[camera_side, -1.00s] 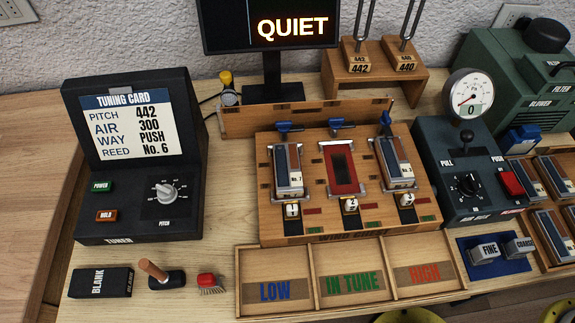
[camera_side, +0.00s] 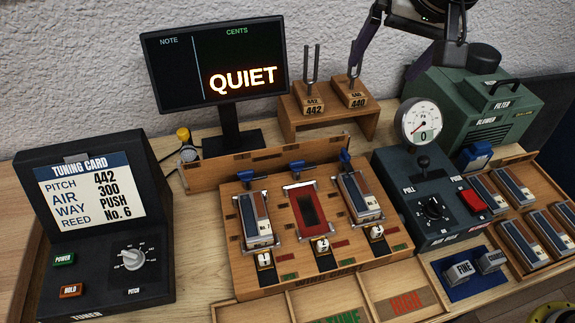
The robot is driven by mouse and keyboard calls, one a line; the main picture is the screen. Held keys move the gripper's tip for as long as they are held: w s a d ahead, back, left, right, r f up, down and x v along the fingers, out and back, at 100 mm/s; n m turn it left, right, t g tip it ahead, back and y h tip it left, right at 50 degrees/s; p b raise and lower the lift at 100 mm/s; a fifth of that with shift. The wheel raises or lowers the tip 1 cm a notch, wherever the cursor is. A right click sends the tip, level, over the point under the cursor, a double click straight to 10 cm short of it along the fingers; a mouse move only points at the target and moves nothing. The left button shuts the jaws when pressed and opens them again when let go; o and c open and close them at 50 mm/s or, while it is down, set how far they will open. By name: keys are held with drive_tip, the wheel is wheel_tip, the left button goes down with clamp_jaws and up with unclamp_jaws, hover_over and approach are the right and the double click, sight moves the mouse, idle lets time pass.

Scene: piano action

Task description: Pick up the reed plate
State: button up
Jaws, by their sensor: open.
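Several reed plates, each with blue and brown strips and a pale end, lie in wooden cells at the right, one of them at the rack's upper part (camera_side: 513,186). One plate sits in position 1 (camera_side: 255,219) of the wooden wind jig (camera_side: 330,263) and another in position 3 (camera_side: 358,196). Position 2 (camera_side: 308,208) shows a red-framed dark opening with no plate on it. The numbers on the plates in the rack are too small to read. My gripper (camera_side: 384,72) is open and empty at the top, in front of the wall, above the tuning forks and gauge, apart from all plates.
The tuning card (camera_side: 92,190) reads 442, 300, PUSH, No. 6. The monitor (camera_side: 215,65) shows QUIET. The tuning forks (camera_side: 330,100), pressure gauge (camera_side: 421,121) and green blower (camera_side: 480,105) stand tall at the back. Sorting trays (camera_side: 395,300) lie in front.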

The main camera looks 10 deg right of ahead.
drive_tip(key=s+a+f+n, duration=0.15)
drive_tip(key=a+f, duration=0.45)
drive_tip(key=a, duration=0.6)
drive_tip(key=n+g, duration=0.1)
drive_tip(key=n, duration=0.2)
approach(255, 216)
drive_tip(key=x, duration=0.9)
drive_tip(key=shift+w, duration=0.1)
clamp_jaws()
